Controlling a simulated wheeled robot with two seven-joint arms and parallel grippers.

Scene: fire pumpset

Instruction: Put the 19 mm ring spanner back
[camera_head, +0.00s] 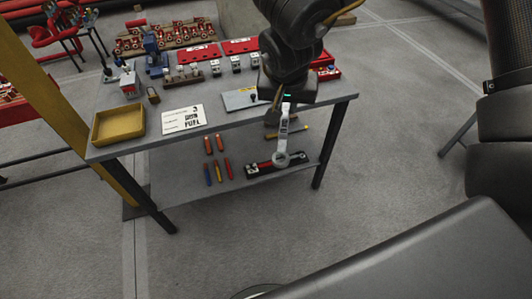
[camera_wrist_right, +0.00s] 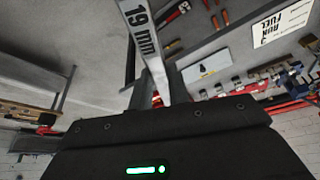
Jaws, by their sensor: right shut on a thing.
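The 19 mm ring spanner (camera_head: 284,125) is pale metal and hangs below my right gripper (camera_head: 286,100), with its ring end down. In the head view it crosses in front of the workbench's (camera_head: 225,121) front edge, and its ring overlaps the lower shelf. In the right wrist view the spanner (camera_wrist_right: 142,32) shows its "19 mm" marking, and my right gripper (camera_wrist_right: 158,92) is shut on its shank. The upper end is hidden by the gripper. My left gripper is not in view.
The lower shelf (camera_head: 190,191) holds several coloured-handled tools (camera_head: 217,173) and a dark rack with red parts (camera_head: 262,167). On the benchtop are a yellow tray (camera_head: 118,124), a printed card (camera_head: 183,120), a grey plate (camera_head: 240,99) and small fittings. Open floor lies in front.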

